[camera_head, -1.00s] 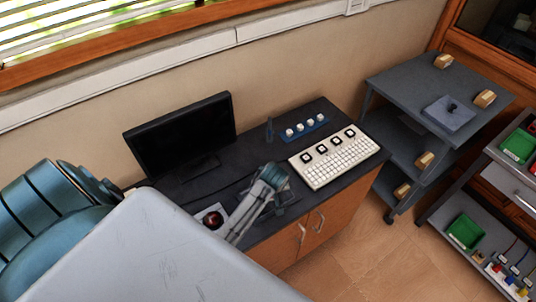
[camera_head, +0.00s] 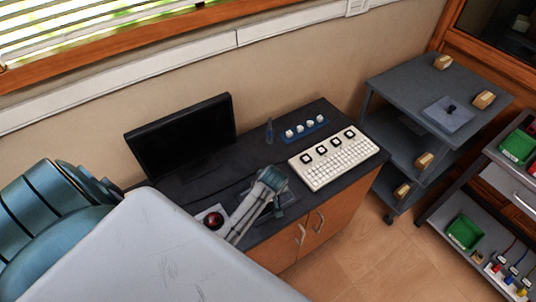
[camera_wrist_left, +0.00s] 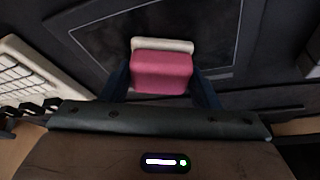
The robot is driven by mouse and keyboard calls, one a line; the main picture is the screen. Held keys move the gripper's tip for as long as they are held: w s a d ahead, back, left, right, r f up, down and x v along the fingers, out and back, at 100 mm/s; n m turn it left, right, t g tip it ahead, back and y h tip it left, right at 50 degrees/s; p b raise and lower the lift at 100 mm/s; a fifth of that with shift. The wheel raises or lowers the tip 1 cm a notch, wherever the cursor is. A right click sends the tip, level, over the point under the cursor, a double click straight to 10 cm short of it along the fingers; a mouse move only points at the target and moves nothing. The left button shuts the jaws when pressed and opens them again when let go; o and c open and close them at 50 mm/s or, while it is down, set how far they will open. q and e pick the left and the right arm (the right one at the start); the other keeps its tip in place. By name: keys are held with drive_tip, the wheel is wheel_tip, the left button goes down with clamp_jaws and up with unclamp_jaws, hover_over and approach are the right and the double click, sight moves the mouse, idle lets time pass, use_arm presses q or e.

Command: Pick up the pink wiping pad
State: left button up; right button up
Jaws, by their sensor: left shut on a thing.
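The pink wiping pad (camera_wrist_left: 162,73) shows in the left wrist view, a pink block with a pale strip along its far side. It sits between the two dark blue fingers of my left gripper (camera_wrist_left: 162,88), which is shut on it. A dark panel with a thin light outline (camera_wrist_left: 225,50) lies beneath or behind it; I cannot tell whether the pad touches it. In the head view my left gripper (camera_head: 271,182) is over the dark desk, and the pad is hidden there. My right gripper is not in view.
A white keyboard panel (camera_head: 335,172) lies right of the gripper on the desk (camera_head: 328,112). A monitor (camera_head: 180,135) stands at the back left. A blue strip with white knobs (camera_head: 307,130) lies behind. A red button box (camera_head: 213,221) is close to the arm. A grey cart (camera_head: 400,80) stands right.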

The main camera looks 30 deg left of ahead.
use_arm(q)
drive_tip(key=shift+r+b, duration=0.45)
drive_tip(key=shift+r, duration=0.1)
wheel_tip(320, 180, up, 2)
drive_tip(key=shift+r+b, duration=0.1)
drive_tip(key=shift+b, duration=0.6)
drive_tip(key=s+d+b, duration=0.1)
drive_tip(key=s+d, duration=0.1)
drive_tip(key=s, duration=0.2)
drive_tip(key=s+d+r+b, duration=0.1)
drive_tip(key=s+d+b, duration=0.1)
drive_tip(key=s, duration=0.3)
drive_tip(key=s+d+b, duration=0.2)
drive_tip(key=s, duration=0.3)
drive_tip(key=shift+r, duration=0.15)
drive_tip(key=shift+s+d+r, duration=0.1)
drive_tip(key=shift+s+r, duration=0.1)
drive_tip(key=shift+s, duration=0.2)
